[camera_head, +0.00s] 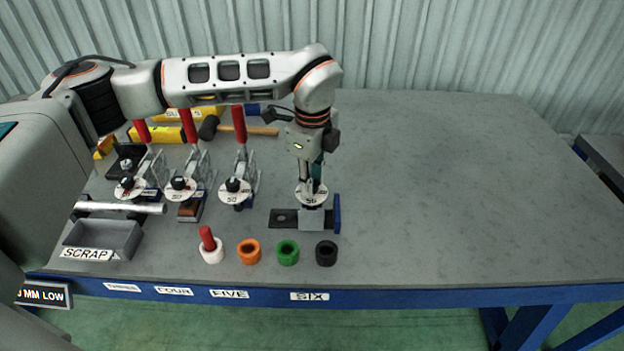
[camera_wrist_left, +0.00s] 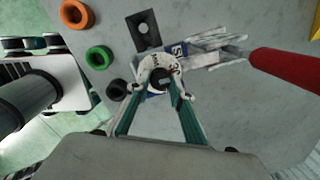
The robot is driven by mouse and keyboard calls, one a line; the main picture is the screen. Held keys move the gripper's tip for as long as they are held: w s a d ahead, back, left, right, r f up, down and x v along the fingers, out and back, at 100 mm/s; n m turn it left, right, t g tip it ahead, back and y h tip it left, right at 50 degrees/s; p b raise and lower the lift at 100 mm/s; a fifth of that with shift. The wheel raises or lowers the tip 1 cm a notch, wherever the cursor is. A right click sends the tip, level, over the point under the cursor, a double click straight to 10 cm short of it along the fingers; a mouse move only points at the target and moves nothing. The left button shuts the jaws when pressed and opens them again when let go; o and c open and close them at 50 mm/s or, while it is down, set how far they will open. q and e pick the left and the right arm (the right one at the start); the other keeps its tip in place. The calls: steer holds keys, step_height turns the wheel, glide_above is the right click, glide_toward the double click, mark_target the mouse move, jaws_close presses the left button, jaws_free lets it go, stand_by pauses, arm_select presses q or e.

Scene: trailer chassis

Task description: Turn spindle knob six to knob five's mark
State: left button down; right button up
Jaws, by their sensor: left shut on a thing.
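Spindle knob six (camera_wrist_left: 160,80) is a dark knob on a white numbered dial (camera_head: 311,197), at the station above the SIX label (camera_head: 310,296). My left gripper (camera_head: 312,185) points down on it from above. In the wrist view its two green-grey fingers (camera_wrist_left: 161,92) are closed on the knob's sides. The fingers hide much of knob six in the head view. Knob five (camera_head: 233,184) is black, on a white dial above the FIVE label (camera_head: 229,294). Its pointer is too small to read. My right gripper is not in view.
Red-handled clamps (camera_head: 239,125) stand behind the left dials. A white ring with a red peg (camera_head: 210,247), orange (camera_head: 249,252), green (camera_head: 287,253) and black (camera_head: 326,251) rings line the front. A SCRAP tray (camera_head: 105,239) is at left. The table's right side is clear.

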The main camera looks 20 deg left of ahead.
arm_select(q)
steer(key=shift+w+n, duration=0.1)
steer(key=shift+n, duration=0.2)
steer(key=c, duration=1.8)
jaws_free()
steer(key=shift+r, duration=0.1)
steer(key=r, duration=0.8)
steer(key=s+r, duration=0.1)
steer(key=r, duration=0.2)
steer(key=shift+s+d+r, duration=0.1)
steer(key=shift+d+r, duration=0.1)
steer(key=shift+r, duration=0.2)
